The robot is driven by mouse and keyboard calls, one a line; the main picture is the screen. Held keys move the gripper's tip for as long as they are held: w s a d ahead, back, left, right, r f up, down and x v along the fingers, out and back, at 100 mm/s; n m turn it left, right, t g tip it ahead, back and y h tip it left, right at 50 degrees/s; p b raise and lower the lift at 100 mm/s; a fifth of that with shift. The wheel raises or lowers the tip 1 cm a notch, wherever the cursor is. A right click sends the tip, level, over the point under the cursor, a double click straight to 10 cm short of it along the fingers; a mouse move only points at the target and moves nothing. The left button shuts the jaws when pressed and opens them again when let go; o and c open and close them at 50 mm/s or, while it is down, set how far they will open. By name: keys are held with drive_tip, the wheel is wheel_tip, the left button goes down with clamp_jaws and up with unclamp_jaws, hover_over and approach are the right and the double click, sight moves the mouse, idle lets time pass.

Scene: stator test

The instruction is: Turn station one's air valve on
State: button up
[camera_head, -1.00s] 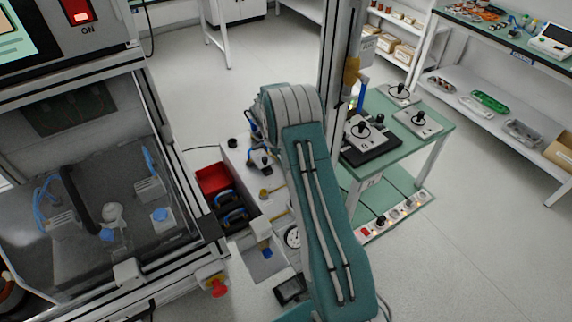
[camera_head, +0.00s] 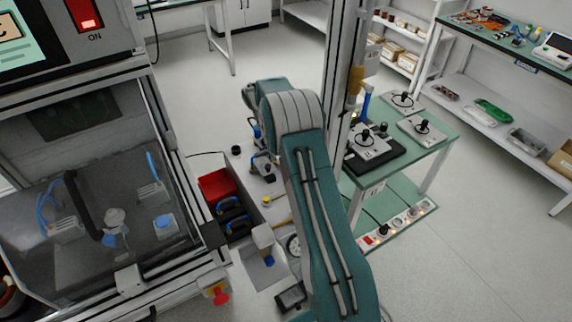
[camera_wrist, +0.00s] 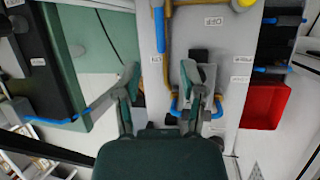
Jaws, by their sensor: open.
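In the wrist view, a pale panel with yellow pipes (camera_wrist: 172,45) lies beyond my gripper. A straight blue bar (camera_wrist: 160,30) on the pipework, possibly the air valve's lever, points up the picture, left of a label reading OFF (camera_wrist: 213,20). I cannot tell for sure that it is station one's valve. My gripper (camera_wrist: 160,78) is open and empty, its fingers spread over the panel below the bar. A dark fitting with a grey plate and blue parts (camera_wrist: 206,80) shows by the right finger and is partly covered. In the head view my arm hides my gripper.
A red bin (camera_head: 215,185) stands beside the panel, with dark trays and blue handles below it. A green table (camera_head: 432,150) with joystick boxes is at right, with a lit socket strip (camera_head: 402,222) underneath. A glazed machine cabinet (camera_head: 90,190) fills the left. Floor at right is clear.

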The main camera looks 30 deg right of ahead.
drive_tip(key=shift+v, duration=2.05)
drive_tip(key=s+a+r+t, duration=0.2)
drive_tip(key=s+a+r, duration=0.3)
drive_tip(key=r, duration=0.5)
drive_tip(key=s+a+r+t, duration=0.3)
drive_tip(key=s+a+r, duration=0.1)
drive_tip(key=s+r, duration=0.5)
drive_tip(key=s+a+t+y, duration=0.1)
drive_tip(key=s+a+t, duration=0.1)
drive_tip(key=s, duration=0.8)
drive_tip(key=s+a+r+t+y, duration=0.1)
drive_tip(key=s+a+t, duration=0.2)
drive_tip(key=s, duration=0.7)
drive_tip(key=shift+a, duration=0.85)
drive_tip(key=shift+s+r, duration=0.1)
